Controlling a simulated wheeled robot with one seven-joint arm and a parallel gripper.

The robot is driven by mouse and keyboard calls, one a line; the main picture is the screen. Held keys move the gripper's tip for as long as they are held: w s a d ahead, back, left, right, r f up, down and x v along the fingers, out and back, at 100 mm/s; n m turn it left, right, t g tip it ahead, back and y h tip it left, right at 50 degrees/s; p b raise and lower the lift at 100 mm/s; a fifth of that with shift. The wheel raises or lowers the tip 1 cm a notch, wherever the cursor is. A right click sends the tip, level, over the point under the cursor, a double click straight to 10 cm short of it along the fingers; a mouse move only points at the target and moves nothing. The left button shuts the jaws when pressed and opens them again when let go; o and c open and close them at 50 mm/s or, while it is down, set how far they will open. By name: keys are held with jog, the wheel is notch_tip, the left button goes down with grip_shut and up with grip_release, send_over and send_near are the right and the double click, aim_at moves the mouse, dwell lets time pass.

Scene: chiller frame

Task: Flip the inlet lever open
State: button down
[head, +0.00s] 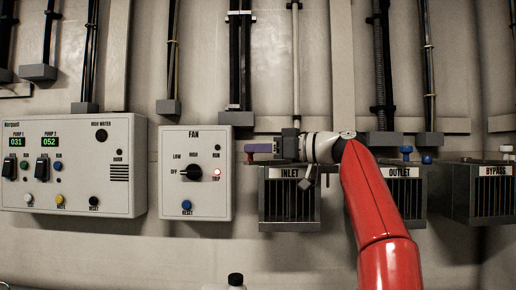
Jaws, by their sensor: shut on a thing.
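The inlet box (290,210) is a dark slatted housing labelled INLET, right of the fan panel. A purple bar (259,148), which looks like the inlet lever, lies level above its top left, with a dark red knob (249,158) just below its left end. My gripper (280,147) reaches in from the right above the box and is shut on the purple bar. The jaws and wrist hide the bar's right part and its pivot. My red arm rises from the lower right.
The outlet box (404,205), partly behind my arm, has a blue knob (406,150) above it. The bypass box (490,205) is at far right. The fan panel (196,200) and pump panel (125,165) are left. A dark-capped bottle (236,280) stands at bottom.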

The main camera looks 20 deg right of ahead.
jog(key=c, duration=1.1)
grip_release()
jog(key=shift+c, duration=0.2)
jog(key=b+v, duration=0.1)
jog(key=v, duration=0.7)
